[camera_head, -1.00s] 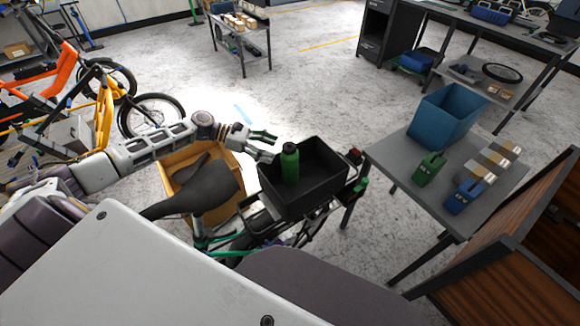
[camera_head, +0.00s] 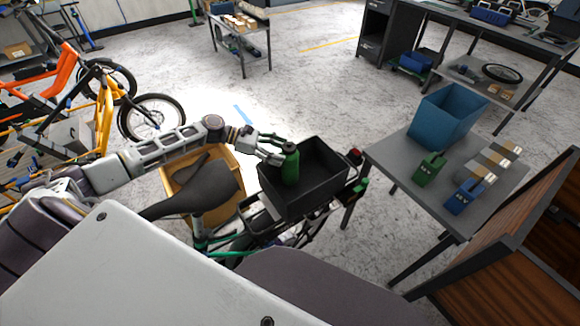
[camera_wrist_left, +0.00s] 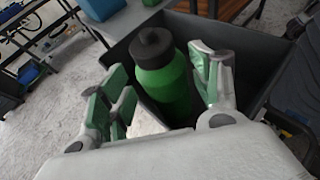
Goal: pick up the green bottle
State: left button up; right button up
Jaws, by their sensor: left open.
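In the left wrist view the bottle (camera_wrist_left: 168,84) rises between the two green-padded fingers of my left gripper (camera_wrist_left: 165,95). The gripper is open, with one finger on each side of the bottle. In the head view the left gripper (camera_head: 281,150) reaches over the crate's left wall at the bottle's upper part. I cannot tell whether a finger touches the bottle. My right gripper is not in view.
A yellow box (camera_head: 232,208) and a dark saddle (camera_head: 205,187) lie left of the crate. Open floor lies behind the crate.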

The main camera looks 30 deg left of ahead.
pick_arm(q)
jog(key=shift+x, duration=1.45)
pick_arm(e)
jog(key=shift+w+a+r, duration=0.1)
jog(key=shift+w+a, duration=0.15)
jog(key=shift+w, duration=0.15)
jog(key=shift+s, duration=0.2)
pick_arm(q)
jog(key=c, duration=1)
jog(key=shift+r, duration=0.15)
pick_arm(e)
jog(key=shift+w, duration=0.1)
